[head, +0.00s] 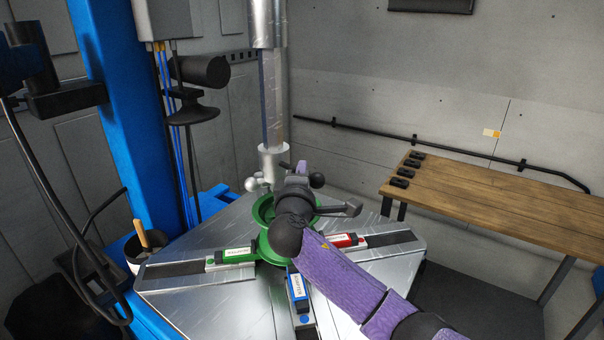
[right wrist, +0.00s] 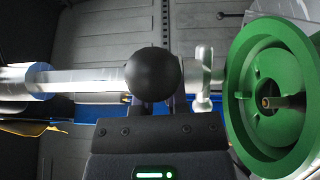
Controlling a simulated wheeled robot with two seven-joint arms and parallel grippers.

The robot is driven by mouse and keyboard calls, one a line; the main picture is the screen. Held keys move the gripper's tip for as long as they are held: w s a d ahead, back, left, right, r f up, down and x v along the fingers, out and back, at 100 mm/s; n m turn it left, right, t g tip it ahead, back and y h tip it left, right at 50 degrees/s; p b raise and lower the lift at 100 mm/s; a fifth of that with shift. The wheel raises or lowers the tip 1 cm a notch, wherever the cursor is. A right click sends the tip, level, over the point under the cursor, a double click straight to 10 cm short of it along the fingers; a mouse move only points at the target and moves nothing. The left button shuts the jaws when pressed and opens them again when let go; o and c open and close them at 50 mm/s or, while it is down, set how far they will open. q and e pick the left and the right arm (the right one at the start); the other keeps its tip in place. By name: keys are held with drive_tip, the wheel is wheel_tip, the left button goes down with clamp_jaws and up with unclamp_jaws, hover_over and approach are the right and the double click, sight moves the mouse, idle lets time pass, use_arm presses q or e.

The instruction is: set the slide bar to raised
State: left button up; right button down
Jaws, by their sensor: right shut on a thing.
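The slide bar (head: 271,95) is a pale metal upright. It runs from a silver sleeve (head: 268,22) down to a silver collar close above the green wheel rim (head: 266,212). In the right wrist view the bar (right wrist: 85,78) lies sideways, and its metal head (right wrist: 204,80) is close to the green rim (right wrist: 270,95). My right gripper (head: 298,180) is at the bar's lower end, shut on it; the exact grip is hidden. A black ball knob (right wrist: 153,75) covers the fingertips in the right wrist view. My left gripper is out of view.
The metal turntable (head: 200,285) bears green, red and blue labelled slides around the rim. A blue column (head: 120,100) stands left. A wooden bench (head: 500,195) with several small black items is at right. A pot with a wooden-handled tool (head: 143,240) hangs at left.

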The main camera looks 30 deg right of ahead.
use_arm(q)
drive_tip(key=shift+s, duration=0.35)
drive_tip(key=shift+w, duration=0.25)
use_arm(e)
drive_tip(key=shift+f, duration=0.1)
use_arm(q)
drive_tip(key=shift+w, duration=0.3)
